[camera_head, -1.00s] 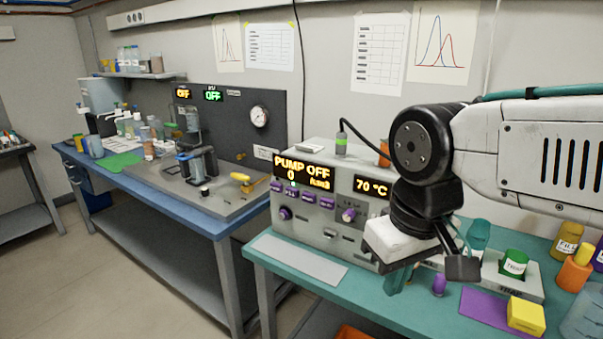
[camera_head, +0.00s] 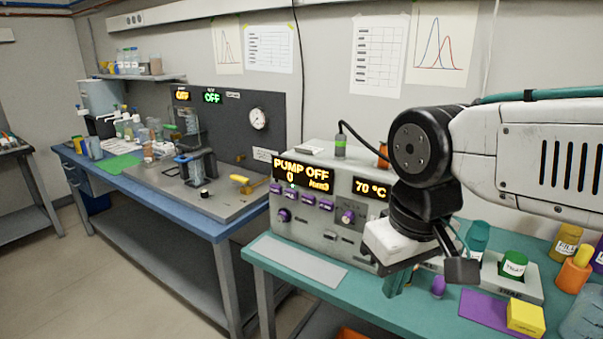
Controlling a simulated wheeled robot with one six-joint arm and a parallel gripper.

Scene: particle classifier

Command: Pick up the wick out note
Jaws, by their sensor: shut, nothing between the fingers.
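I cannot make out which thing is the wick out note; no legible writing names it. Candidates in the head view are a small white label (camera_head: 264,155) on the blue bench's back panel and a pale slip (camera_head: 313,147) on top of the pump machine. My gripper (camera_head: 425,273) hangs in front of the pump machine's right side, above the teal bench. It is shut and holds nothing. Its white and black body hides part of the machine and bench behind it.
The pump machine (camera_head: 318,215) reads PUMP OFF and 70 °C. A grey mat (camera_head: 299,261) lies clear at the left.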

